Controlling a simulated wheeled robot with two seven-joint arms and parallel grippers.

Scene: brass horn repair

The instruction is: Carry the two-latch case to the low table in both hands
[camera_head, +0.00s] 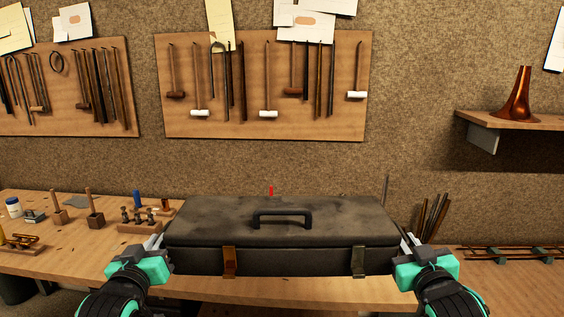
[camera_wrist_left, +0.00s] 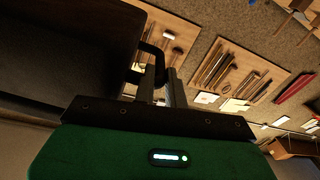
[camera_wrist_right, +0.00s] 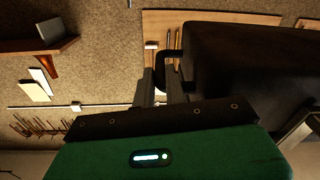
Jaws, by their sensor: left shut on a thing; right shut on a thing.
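The black two-latch case (camera_head: 290,225) is level in the middle of the head view, with its lid closed and a handle (camera_head: 282,218) on top. A brass-coloured latch (camera_head: 229,262) and a darker latch (camera_head: 358,262) are on its front. My left gripper (camera_head: 154,242) is shut on the case's left end. My right gripper (camera_head: 408,241) is shut on its right end. In the left wrist view the fingers (camera_wrist_left: 156,88) meet a dark side handle (camera_wrist_left: 151,62); the right wrist view shows the same at the other side handle (camera_wrist_right: 166,70).
A wooden workbench (camera_head: 60,258) spans behind and below the case, with small tools and blocks at left. Rods (camera_head: 432,218) and a rack (camera_head: 510,254) are at right. A shelf (camera_head: 530,121) with a copper bell (camera_head: 516,98) juts out at upper right. Tool boards hang on the wall.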

